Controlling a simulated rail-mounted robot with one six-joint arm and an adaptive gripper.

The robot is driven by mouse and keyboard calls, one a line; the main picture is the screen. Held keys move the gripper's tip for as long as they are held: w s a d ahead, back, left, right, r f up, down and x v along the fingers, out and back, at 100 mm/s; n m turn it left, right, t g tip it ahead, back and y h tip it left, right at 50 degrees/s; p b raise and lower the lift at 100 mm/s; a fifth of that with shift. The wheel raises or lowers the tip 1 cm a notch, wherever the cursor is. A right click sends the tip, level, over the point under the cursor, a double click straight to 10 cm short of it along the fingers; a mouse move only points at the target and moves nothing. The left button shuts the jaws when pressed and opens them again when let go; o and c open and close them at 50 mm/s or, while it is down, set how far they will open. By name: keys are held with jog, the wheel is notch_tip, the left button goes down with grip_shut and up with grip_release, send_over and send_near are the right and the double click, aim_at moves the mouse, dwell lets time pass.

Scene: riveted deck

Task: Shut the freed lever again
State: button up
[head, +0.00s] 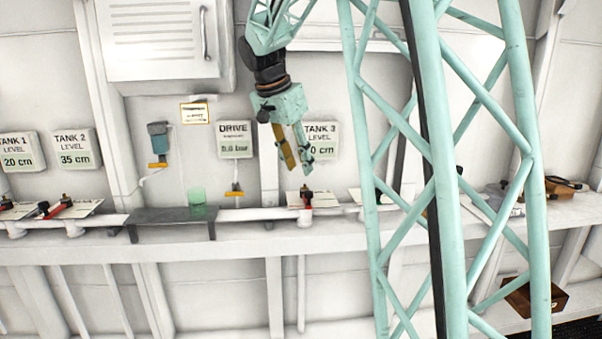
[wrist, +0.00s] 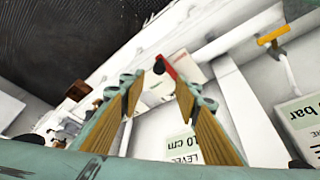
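My gripper (head: 296,165) hangs in front of the wall, above the pipe, with its fingers pointing down. In the wrist view the two padded fingers of my gripper (wrist: 146,80) stand apart with nothing held between them. A red lever (head: 306,199) with a dark end sits on the pipe just below my gripper, apart from it. Its red handle (wrist: 169,67) shows in the wrist view beyond the right fingertip, which partly covers it. Another red lever (head: 62,206) lies slanted on the pipe at the far left. I cannot tell which lever is the freed one.
A dark shelf (head: 172,215) with a green translucent cup (head: 197,196) stands left of the lever. Yellow-handled valves (head: 234,193) hang on the wall. Gauge signs, including the TANK 3 sign (head: 322,131), are behind my gripper. A brown box (head: 533,298) is lower right.

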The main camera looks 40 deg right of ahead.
jog(key=shift+a+r, duration=0.15)
jog(key=shift+r, duration=0.25)
jog(key=shift+s+a, duration=0.1)
dwell(0.4)
jog(key=s+a+r+n+t+y, duration=0.2)
jog(key=s+a+n, duration=0.5)
jog(key=s+a, duration=1.1)
jog(key=s+a+f+n, duration=0.2)
jog(key=s+a, duration=0.1)
jog(key=s, duration=0.5)
jog(key=s+a+f+n+y, duration=0.1)
jog(key=s+a+f+n, duration=0.1)
jog(key=s, duration=0.6)
jog(key=s+a+f+n+y, duration=0.1)
jog(key=s+a+n, duration=0.3)
jog(key=s, duration=0.5)
jog(key=shift+a+f+t, duration=0.4)
jog(key=shift+a+f, duration=0.2)
jog(key=shift+a, duration=0.5)
